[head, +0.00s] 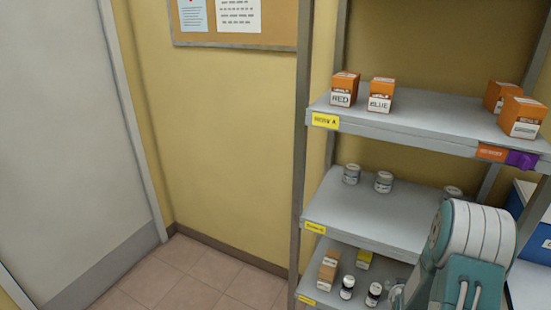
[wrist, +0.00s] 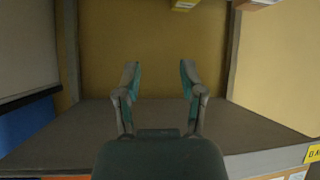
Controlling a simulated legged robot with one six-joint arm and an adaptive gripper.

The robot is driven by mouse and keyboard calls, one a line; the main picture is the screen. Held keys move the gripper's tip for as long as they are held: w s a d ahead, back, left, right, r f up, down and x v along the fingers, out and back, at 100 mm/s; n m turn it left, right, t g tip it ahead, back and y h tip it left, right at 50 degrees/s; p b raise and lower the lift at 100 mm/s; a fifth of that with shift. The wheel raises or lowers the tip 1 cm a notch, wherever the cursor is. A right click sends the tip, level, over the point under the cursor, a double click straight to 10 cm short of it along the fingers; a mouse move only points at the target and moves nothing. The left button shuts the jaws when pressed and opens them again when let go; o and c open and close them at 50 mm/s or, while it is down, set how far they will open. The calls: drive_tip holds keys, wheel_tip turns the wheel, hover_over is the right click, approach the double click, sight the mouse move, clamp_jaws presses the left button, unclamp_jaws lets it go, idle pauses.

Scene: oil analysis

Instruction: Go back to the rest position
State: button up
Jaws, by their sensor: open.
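My gripper (wrist: 160,72) is open in the wrist view, its two fingers apart with nothing between them. It faces a bare grey shelf surface (wrist: 155,112) with a tan wall behind. In the head view my arm rises at the lower right, in front of the shelving unit, and hides part of the lower shelves. The gripper's fingers cannot be made out clearly there.
Small jars (head: 351,174) stand on the middle shelf. Boxes and dark jars (head: 347,288) stand below. Tiled floor (head: 215,275) is clear at left.

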drive_tip(key=s+a+r+g+y, duration=0.1)
drive_tip(key=s+a+r, duration=0.1)
drive_tip(key=a+r, duration=0.45)
drive_tip(key=s+a+r+n, duration=0.1)
drive_tip(key=s+a+r, duration=0.15)
drive_tip(key=r, duration=0.65)
drive_tip(key=s+a+r+g+y, duration=0.1)
drive_tip(key=a+r, duration=0.4)
drive_tip(key=r, duration=0.3)
drive_tip(key=s+a+r, duration=0.3)
drive_tip(key=s, duration=0.4)
drive_tip(key=s+a+r+n+g+y, duration=0.1)
drive_tip(key=s+a+r, duration=0.2)
drive_tip(key=s, duration=0.4)
drive_tip(key=s+a+r+n+g, duration=0.1)
drive_tip(key=s+a+r, duration=0.2)
drive_tip(key=s, duration=0.3)
drive_tip(key=shift+s+a+y, duration=0.35)
drive_tip(key=shift+s+y, duration=0.05)
drive_tip(key=shift+d, duration=0.1)
